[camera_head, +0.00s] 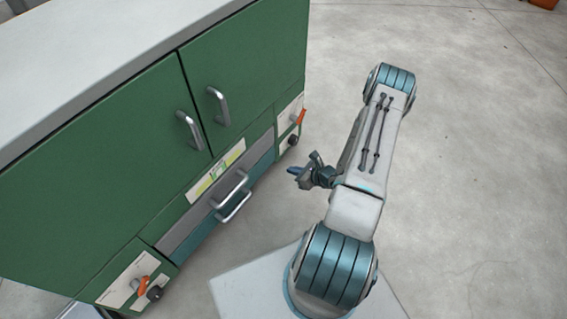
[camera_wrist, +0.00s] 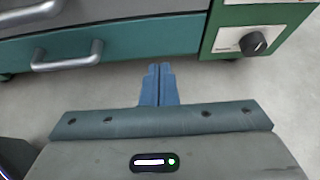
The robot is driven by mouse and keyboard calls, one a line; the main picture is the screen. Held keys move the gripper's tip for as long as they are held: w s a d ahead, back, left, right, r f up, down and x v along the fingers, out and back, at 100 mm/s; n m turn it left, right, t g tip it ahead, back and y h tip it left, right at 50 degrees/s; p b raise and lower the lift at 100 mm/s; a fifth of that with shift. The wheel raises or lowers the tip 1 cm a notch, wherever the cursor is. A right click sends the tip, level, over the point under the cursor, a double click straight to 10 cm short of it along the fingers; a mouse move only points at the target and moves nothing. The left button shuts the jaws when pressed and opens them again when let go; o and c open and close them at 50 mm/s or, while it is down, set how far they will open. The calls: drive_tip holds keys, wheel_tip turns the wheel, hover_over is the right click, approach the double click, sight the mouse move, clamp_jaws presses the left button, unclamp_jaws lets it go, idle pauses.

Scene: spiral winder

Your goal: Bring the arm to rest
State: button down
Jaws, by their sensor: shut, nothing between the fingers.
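My gripper (camera_head: 293,172) hangs beside my folded arm in the head view, pointing left toward the green cabinet (camera_head: 130,130) and apart from it. In the wrist view my gripper (camera_wrist: 160,72) shows two blue fingers pressed together, with nothing between them. The fingertips are over bare floor in that view, just below the lower edge of the cabinet's teal drawer (camera_wrist: 130,52).
The cabinet has two upper doors with silver handles (camera_head: 219,106) and lower drawers with handles (camera_head: 233,205) that stick out. A black knob (camera_wrist: 253,43) is on its front. Grey concrete floor (camera_head: 480,160) is clear to the right.

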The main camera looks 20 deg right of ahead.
drive_tip(key=s+a+r+n+g+y+p, duration=0.1)
drive_tip(key=a+r+n+g+p, duration=0.3)
drive_tip(key=r, duration=0.9)
drive_tip(key=a+r+n+g+y+p, duration=0.1)
drive_tip(key=a+r+n+p, duration=0.5)
drive_tip(key=r, duration=0.8)
drive_tip(key=s+a+r+n+g+y+p, duration=0.15)
drive_tip(key=a+r+n+g+p, duration=0.35)
drive_tip(key=r, duration=0.8)
drive_tip(key=s+r+n+h+p, duration=0.3)
drive_tip(key=s+r+n+p, duration=0.2)
drive_tip(key=r, duration=0.6)
drive_tip(key=s+r+n+t+h+p, duration=0.1)
drive_tip(key=s+r+n+h+p, duration=0.2)
drive_tip(key=r, duration=0.9)
drive_tip(key=s+r+n+t+h+p, duration=0.1)
drive_tip(key=s+r+n+h+p, duration=0.2)
drive_tip(key=s+r+n+p, duration=0.3)
wheel_tip(320, 180, up, 6)
drive_tip(key=shift+s+d+f+n+p, duration=0.2)
drive_tip(key=shift+s+d+n+p, duration=0.3)
drive_tip(key=shift+p, duration=0.35)
drive_tip(key=shift+h, duration=0.25)
